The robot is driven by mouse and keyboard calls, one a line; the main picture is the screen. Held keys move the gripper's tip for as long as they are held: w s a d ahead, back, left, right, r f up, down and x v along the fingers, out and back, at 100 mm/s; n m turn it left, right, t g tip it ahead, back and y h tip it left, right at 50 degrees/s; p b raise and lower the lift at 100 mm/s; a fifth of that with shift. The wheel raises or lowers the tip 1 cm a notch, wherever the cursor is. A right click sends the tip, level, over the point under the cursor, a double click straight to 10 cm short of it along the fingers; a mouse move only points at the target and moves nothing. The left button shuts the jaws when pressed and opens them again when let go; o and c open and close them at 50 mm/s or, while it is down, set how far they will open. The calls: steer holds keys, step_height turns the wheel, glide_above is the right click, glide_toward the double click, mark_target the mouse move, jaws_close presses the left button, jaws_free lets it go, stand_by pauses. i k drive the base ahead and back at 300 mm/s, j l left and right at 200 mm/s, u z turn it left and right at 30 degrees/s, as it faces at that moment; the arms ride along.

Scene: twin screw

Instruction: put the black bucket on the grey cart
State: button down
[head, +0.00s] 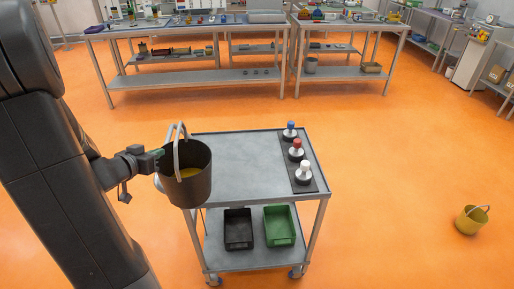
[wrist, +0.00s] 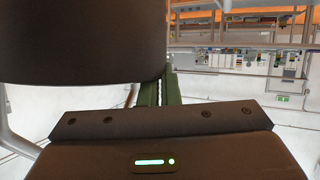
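The black bucket (head: 188,187) is upright at the left edge of the grey cart (head: 235,160), with its handle raised and something yellow inside. It hides the cart's near left corner and appears held up rather than resting on the top. My gripper (head: 158,154) is at the bucket's left rim, its green fingers close together and shut on it. In the wrist view the bucket (wrist: 80,42) fills the upper left, against the gripper fingers (wrist: 164,88); the exact grip point is hidden.
Several capped items, blue, red and white, stand on a dark mat (head: 305,174) along the cart top's right side. The rest of the top is clear. A black crate (head: 238,229) and a green crate (head: 280,226) sit on the lower shelf. A yellow bucket (head: 470,220) stands on the floor at right.

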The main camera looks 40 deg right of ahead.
mark_target(227, 162)
steer(key=i+l, duration=0.15)
steer(key=l, duration=0.25)
steer(key=i+l, duration=0.15)
steer(key=l, duration=0.25)
steer(key=i+l, duration=0.1)
steer(key=l, duration=0.3)
